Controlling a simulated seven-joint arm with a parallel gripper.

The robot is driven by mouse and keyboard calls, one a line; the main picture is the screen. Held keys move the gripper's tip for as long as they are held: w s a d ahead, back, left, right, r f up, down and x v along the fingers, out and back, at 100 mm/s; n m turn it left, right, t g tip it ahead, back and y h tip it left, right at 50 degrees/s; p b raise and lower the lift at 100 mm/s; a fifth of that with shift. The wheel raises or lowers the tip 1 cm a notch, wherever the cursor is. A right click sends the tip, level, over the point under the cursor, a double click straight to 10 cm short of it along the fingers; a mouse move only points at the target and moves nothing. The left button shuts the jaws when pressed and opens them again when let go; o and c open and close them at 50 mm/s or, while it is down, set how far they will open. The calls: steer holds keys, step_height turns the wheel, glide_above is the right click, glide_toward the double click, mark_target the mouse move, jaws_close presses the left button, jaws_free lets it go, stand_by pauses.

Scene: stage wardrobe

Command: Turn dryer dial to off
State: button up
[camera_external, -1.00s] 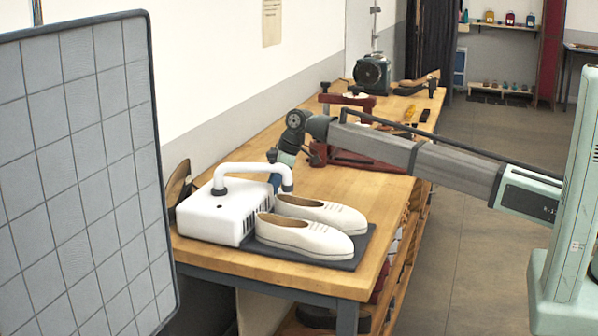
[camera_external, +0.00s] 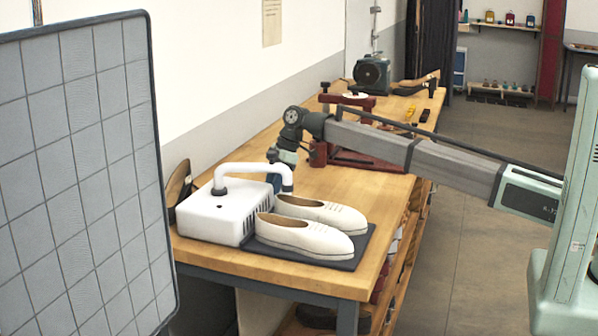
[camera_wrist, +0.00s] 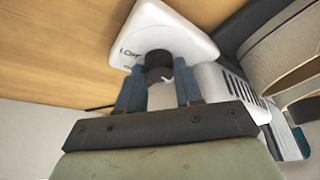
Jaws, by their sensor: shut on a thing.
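The white shoe dryer (camera_external: 212,214) sits on the near end of the bench, with a curved white pipe over its top. In the wrist view its white housing (camera_wrist: 165,28) carries a dark round dial (camera_wrist: 158,58) beside partly legible black lettering. My gripper (camera_wrist: 159,72) has its two blue fingers on either side of the dial, shut on it. The dial's pointer direction is unclear. In the external view my gripper (camera_external: 274,180) is behind the dryer's pipe, and the dial is hidden there.
A pair of cream shoes (camera_external: 310,232) lies on a dark mat (camera_external: 355,250) right beside the dryer. A red stand (camera_external: 362,160) is farther back on the wooden bench (camera_external: 225,254). A grey gridded panel (camera_external: 80,180) stands at the left.

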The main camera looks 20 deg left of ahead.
steer(key=o, duration=0.7)
steer(key=v, duration=1.3)
steer(key=shift+d+r, duration=0.1)
steer(key=shift+r, duration=0.3)
